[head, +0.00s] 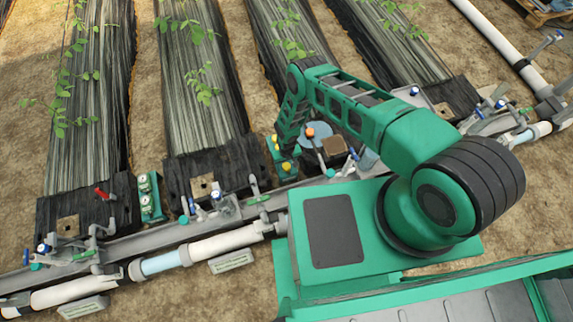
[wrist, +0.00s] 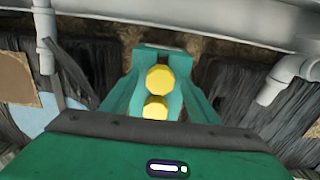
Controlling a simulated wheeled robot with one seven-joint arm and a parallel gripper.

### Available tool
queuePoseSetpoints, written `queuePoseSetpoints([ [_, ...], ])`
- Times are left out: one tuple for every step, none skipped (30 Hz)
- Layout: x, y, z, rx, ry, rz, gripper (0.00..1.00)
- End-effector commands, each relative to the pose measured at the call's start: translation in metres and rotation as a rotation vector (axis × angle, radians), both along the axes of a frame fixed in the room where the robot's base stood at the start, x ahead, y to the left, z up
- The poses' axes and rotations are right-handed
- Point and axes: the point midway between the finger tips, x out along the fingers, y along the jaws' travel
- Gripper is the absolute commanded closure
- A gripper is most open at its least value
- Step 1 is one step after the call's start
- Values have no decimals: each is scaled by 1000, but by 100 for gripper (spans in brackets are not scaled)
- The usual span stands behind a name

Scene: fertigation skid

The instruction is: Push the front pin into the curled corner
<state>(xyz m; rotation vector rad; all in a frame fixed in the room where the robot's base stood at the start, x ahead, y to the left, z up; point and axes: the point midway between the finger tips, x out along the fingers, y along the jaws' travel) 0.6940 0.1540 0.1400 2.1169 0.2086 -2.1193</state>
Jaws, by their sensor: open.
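In the head view a yellow head (head: 286,166) shows beside the gripper. I cannot tell whether the fingers touch anything. Dark film (wrist: 240,85) lies wrinkled on both sides. I cannot make out a curled corner clearly.
A grey rail (head: 235,212) and white pipe (head: 215,243) with valves run across in front of the beds.

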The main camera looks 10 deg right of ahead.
Motion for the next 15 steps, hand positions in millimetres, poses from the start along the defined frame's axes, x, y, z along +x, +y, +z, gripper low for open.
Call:
queuePoseSetpoints([
  [0,0,0,0,0,0,45],
  [0,0,0,0,0,0,45],
  [0,0,0,0,0,0,45],
  [0,0,0,0,0,0,45],
  [0,0,0,0,0,0,52],
  [0,0,0,0,0,0,62],
  [0,0,0,0,0,0,69],
  [0,0,0,0,0,0,76],
  [0,0,0,0,0,0,86],
  [0,0,0,0,0,0,89],
  [0,0,0,0,0,0,89],
  [0,0,0,0,0,0,89],
  [0,0,0,0,0,0,89],
  [0,0,1,0,0,0,89],
  [0,0,2,0,0,0,89],
])
